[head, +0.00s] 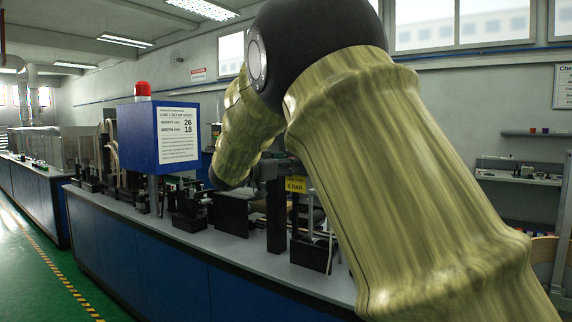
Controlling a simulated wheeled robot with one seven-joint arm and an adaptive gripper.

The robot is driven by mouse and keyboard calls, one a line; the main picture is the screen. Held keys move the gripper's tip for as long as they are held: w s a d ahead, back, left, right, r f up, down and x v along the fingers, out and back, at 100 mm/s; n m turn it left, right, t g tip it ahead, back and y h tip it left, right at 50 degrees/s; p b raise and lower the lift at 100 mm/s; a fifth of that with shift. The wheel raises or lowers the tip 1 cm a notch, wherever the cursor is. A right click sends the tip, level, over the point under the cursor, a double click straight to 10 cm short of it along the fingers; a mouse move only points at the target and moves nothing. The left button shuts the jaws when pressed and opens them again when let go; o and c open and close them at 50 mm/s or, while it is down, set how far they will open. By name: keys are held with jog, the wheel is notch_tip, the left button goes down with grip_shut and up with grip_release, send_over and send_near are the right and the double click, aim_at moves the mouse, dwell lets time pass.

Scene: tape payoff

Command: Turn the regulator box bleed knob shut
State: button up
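My arm fills the middle and right of the head view and bends down toward the bench. What looks like my gripper (270,169) is a small dark grey shape past the end of my forearm, above the bench. Its fingers cannot be made out, so its opening is unclear. A yellow label (296,185), its lower line reading "6 BAR", shows just right of it, close to my arm. It may belong to the regulator box. The box itself and its bleed knob cannot be made out; my arm covers part of that area.
A long blue bench (172,262) with a grey top carries several dark fixtures, including a black upright plate (231,214). A blue box (137,137) with a red lamp (142,89) and a white setup sheet (179,135) stands at left. The green aisle floor (28,262) is clear.

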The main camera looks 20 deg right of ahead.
jog(key=shift+w+d, duration=0.1)
jog(key=shift+d, duration=0.05)
jog(key=c, duration=1.1)
jog(key=shift+o, duration=0.2)
jog(key=shift+m, duration=0.3)
jog(key=shift+f+m+y+b, duration=0.1)
jog(key=shift+m+y+b, duration=0.4)
jog(key=shift+m+b, duration=6.15)
jog(key=m+p, duration=0.3)
jog(key=shift+m, duration=0.35)
